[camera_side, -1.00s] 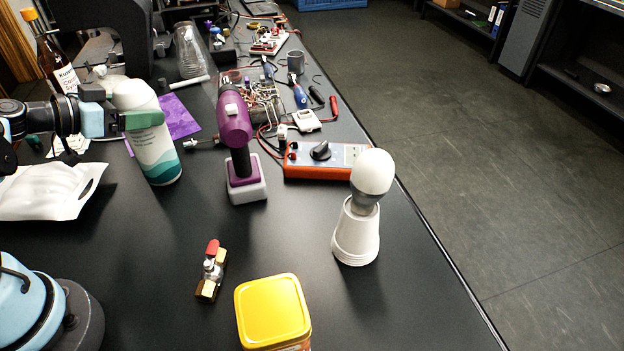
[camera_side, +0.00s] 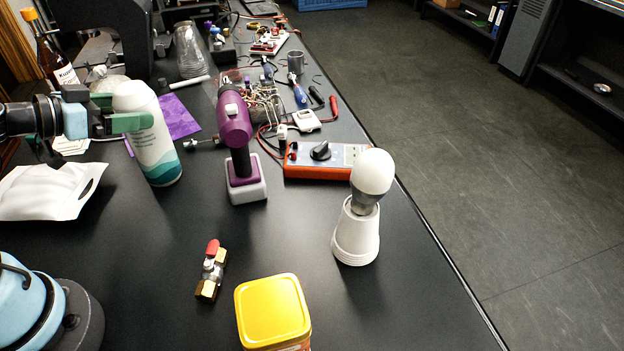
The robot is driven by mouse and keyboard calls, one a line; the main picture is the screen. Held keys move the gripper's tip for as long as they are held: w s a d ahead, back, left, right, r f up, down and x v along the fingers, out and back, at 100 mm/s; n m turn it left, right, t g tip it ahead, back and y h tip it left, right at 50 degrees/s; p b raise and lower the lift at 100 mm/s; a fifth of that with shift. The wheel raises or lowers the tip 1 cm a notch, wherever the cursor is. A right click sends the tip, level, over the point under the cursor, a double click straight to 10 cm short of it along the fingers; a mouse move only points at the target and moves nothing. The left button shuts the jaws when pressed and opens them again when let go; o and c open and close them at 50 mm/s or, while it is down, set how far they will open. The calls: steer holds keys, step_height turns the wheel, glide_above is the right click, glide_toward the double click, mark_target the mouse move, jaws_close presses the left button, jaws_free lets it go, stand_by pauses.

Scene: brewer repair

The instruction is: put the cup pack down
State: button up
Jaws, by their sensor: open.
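A white cylinder with a teal wave band, which I take to be the cup pack (camera_side: 158,155), stands on the black bench at the left. It leans in the picture much like the bottle behind it, so it looks upright. My gripper (camera_side: 131,110) comes in from the left at its upper part and is open. One green finger crosses in front of the pack. The other is at its far side, with its tip hidden behind the pack. I cannot tell whether either finger touches it.
A purple drill (camera_side: 235,130) stands right of the pack, with a purple cloth (camera_side: 180,118) behind. A white pouch (camera_side: 45,192) lies at left. An orange meter (camera_side: 315,172), bulb on a white stand (camera_side: 357,235), brass valve (camera_side: 210,272) and yellow tin (camera_side: 272,312) are nearer. Bench between is clear.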

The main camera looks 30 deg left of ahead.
steer(key=shift+v, duration=2.55)
steer(key=d+f+n+g, duration=0.5)
steer(key=d+n+g, duration=0.1)
steer(key=w+d+r+m+y, duration=0.1)
steer(key=d+r+m+y, duration=0.1)
steer(key=d, duration=0.4)
steer(key=shift+w+d+m+y, duration=0.4)
steer(key=shift+m+y, duration=0.1)
steer(key=shift+m, duration=0.2)
steer(key=shift+r, duration=0.15)
